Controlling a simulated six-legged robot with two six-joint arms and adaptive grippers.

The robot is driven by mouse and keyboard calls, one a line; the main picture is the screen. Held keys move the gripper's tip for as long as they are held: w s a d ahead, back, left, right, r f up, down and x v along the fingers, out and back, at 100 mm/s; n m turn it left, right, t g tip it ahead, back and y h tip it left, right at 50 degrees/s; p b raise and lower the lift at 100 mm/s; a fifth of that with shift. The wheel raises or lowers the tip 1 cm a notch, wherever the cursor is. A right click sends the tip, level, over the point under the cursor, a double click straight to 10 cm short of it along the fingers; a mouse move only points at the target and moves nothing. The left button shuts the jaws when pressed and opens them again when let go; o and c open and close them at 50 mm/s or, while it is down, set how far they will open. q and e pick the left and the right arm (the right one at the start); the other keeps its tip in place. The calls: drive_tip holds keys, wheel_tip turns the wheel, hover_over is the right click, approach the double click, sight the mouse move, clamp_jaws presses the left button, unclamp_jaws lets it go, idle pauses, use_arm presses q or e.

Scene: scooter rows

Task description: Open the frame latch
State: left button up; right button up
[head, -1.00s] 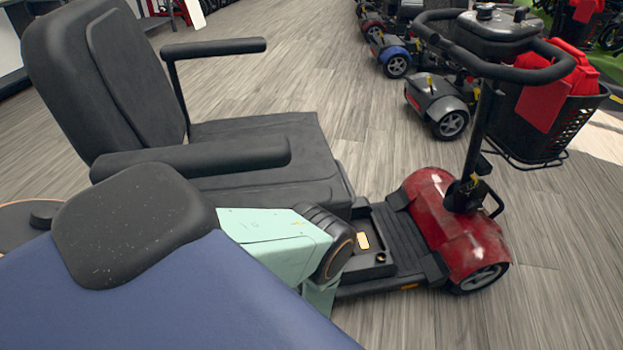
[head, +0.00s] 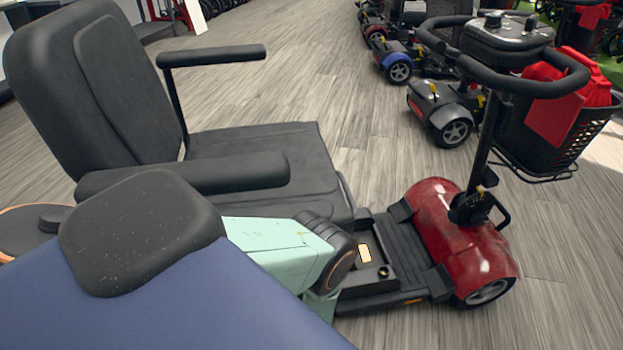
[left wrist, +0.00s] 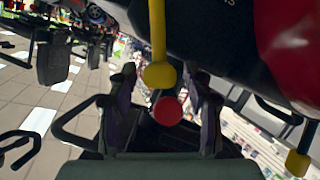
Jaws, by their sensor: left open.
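A red mobility scooter (head: 462,235) with a dark grey seat (head: 265,160) stands in front of me. A small yellow part (head: 480,190) shows low on its steering column. In the left wrist view, a yellow lever with a rounded end (left wrist: 158,72) hangs from above, and a round red knob (left wrist: 167,110) shows just below it. I cannot tell which of them is the frame latch. My left gripper (left wrist: 163,78) is open, with its fingers on either side of the lever's end in the picture; contact is not clear. The head view does not show this gripper. My right gripper is in neither view.
The scooter's armrest (head: 240,172) and handlebar (head: 500,70) stand above its deck. A black basket with red bags (head: 560,110) is at the handlebar's right. More scooters (head: 440,112) stand in a row behind. Another yellow knob (left wrist: 298,163) shows at lower right in the wrist view.

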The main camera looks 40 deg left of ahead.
use_arm(q)
drive_tip(key=shift+r, duration=0.1)
drive_tip(key=shift+c, duration=0.4)
drive_tip(key=c, duration=0.5)
clamp_jaws()
